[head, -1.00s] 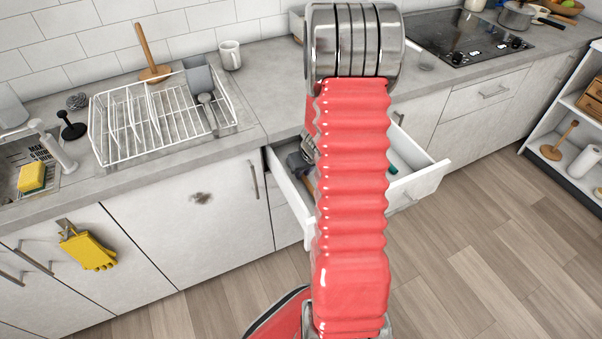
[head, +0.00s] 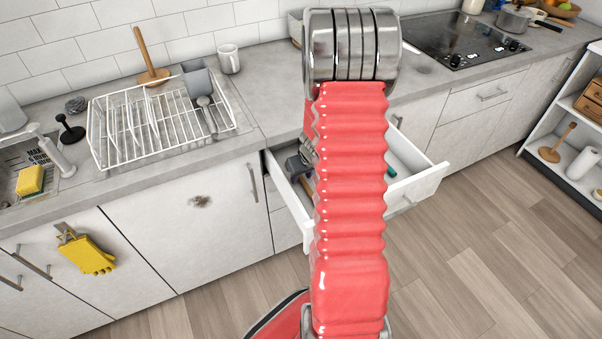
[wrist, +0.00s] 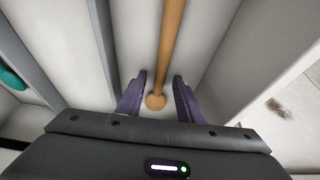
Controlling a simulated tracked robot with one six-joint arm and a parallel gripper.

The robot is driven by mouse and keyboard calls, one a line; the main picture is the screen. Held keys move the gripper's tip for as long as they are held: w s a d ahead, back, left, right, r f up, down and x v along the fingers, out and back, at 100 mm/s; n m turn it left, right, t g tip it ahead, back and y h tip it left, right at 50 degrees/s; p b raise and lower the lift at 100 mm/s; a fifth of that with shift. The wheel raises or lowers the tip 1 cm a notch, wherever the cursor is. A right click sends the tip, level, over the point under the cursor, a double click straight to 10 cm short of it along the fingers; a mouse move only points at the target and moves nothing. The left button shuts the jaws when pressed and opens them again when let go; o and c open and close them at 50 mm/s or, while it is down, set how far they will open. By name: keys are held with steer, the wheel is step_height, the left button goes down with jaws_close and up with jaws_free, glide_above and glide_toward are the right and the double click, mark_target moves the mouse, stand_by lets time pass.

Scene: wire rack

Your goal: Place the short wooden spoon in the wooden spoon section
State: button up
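The open white drawer (head: 421,183) sits under the counter, and my arm covers its middle in the head view. Gaps show between fingers and handle. I cannot tell which compartment is the wooden spoon section.
A teal item (wrist: 11,78) lies in another compartment at the left of the wrist view. The drawer's wall (wrist: 290,55) rises close on the right. A white dish rack (head: 160,125) and a mug (head: 229,60) stand on the counter. The floor right of the drawer is clear.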

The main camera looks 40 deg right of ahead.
steer(key=shift+r, duration=0.1)
steer(key=v, duration=1.2)
steer(key=shift+s+a, duration=0.1)
stand_by(0.7)
steer(key=a+r+n+y, duration=0.1)
steer(key=a+r, duration=0.6)
steer(key=a, duration=0.2)
steer(key=a+r+n, duration=0.1)
steer(key=a+r, duration=0.5)
steer(key=a, duration=0.4)
steer(key=s+a+r+n+t, duration=0.1)
steer(key=s+a+r, duration=0.6)
steer(key=s+a, duration=0.5)
steer(key=shift+s, duration=0.15)
